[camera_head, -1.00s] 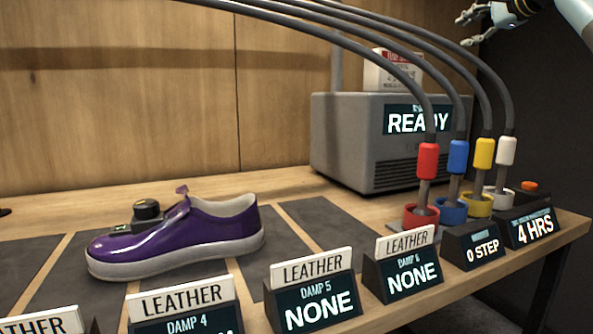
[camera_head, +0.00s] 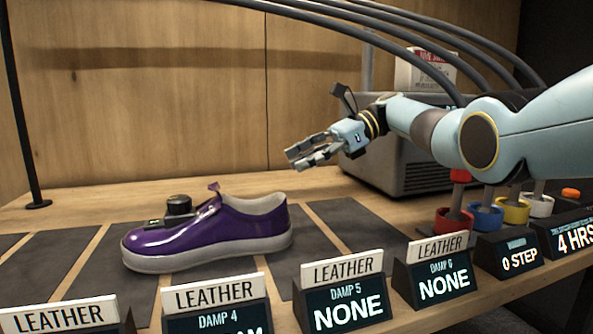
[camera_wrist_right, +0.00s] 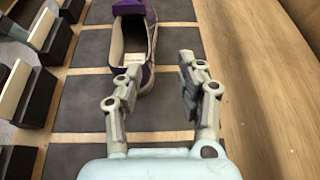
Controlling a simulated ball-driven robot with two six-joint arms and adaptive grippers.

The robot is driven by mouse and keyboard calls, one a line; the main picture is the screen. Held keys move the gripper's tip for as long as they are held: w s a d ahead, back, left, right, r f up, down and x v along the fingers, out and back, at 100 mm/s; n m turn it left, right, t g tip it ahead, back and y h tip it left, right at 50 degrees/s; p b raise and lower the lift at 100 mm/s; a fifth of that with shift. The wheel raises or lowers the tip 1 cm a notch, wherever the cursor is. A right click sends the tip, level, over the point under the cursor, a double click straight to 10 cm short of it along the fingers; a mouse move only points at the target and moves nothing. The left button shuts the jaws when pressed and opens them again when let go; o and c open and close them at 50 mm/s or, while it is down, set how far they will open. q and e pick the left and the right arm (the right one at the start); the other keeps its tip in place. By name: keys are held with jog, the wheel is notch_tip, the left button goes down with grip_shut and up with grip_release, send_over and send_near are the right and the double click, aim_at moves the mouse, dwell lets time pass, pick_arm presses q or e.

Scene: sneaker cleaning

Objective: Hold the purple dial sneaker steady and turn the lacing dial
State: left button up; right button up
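The purple sneaker (camera_head: 210,236) with a white sole stands upright on a dark mat panel, toe to the left, in the head view. Its black lacing dial (camera_head: 179,205) sits on top, toward the toe. My right gripper (camera_head: 306,155) is open and empty, above and to the right of the heel, apart from the shoe. The right wrist view shows the sneaker (camera_wrist_right: 146,50) heel-first beyond the spread fingers (camera_wrist_right: 150,88); the dial cannot be made out there. My left gripper is not in view.
Label stands reading LEATHER (camera_head: 343,268) line the table's front edge. A grey machine (camera_head: 410,178) stands behind at right, with hoses and coloured holders (camera_head: 455,221) beside it. Bare dark panels (camera_head: 345,222) lie right of the shoe. A thin dark post (camera_head: 22,110) stands at left.

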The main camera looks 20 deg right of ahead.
aim_at(239, 195)
jog(key=shift+g, duration=0.4)
jog(key=x, duration=0.5)
jog(key=s+x, duration=0.1)
jog(key=x, duration=0.8)
jog(key=shift+s+a+f, duration=0.15)
jog(key=shift+f, duration=0.2)
grip_shut()
jog(key=shift+c, duration=1.1)
grip_release()
grip_shut()
